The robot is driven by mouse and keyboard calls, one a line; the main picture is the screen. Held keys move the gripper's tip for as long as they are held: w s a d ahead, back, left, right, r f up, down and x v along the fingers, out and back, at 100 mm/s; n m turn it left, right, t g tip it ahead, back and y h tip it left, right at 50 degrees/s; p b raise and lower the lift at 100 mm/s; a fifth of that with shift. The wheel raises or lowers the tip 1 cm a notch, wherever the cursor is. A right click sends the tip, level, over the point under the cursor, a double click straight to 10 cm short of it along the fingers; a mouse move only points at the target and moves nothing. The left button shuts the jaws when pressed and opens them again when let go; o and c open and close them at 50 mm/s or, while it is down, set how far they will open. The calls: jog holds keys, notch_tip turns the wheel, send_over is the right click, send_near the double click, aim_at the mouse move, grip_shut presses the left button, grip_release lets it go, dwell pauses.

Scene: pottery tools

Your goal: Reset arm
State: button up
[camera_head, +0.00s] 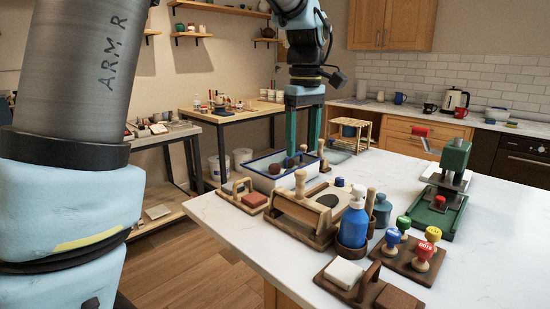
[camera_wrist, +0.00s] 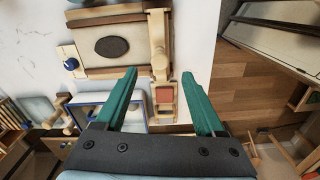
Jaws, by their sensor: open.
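My gripper (camera_head: 304,148) hangs down from the arm above the back left part of the white counter (camera_head: 245,238). Its green fingers point downward, over or just behind the blue-rimmed white tray (camera_head: 262,178). In the wrist view my gripper (camera_wrist: 160,76) has its two fingers wide apart with nothing held between them. The blue-rimmed tray (camera_wrist: 134,126) shows partly behind the left finger there. A wooden holder with a reddish block (camera_wrist: 165,96) lies below the gap between the fingers. A wooden board with a dark oval (camera_wrist: 112,47) lies beyond the fingertips.
The counter is crowded: a blue bottle (camera_head: 354,222), stamps with coloured knobs (camera_head: 424,248), a wooden holder with a white block (camera_head: 345,273) and a green press (camera_head: 449,180). A small wooden rack (camera_head: 350,133) stands behind. Bare counter lies at the front left.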

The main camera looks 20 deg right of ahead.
jog(key=w+a+f+m, duration=0.1)
jog(key=a+f, duration=0.3)
jog(key=a, duration=0.3)
jog(key=w+a+f+m, duration=0.1)
jog(key=w+a+f, duration=0.1)
jog(key=a+f, duration=0.35)
jog(key=s+a+f+m, duration=0.1)
jog(key=s+a+f, duration=0.2)
jog(key=a, duration=0.6)
jog(key=s+a+f+m+t, duration=0.1)
jog(key=s+a+f+m, duration=0.1)
jog(key=a, duration=0.6)
jog(key=shift+s+a+f+t, duration=0.3)
jog(key=shift+s+a+f, duration=0.1)
jog(key=shift+s+f, duration=0.5)
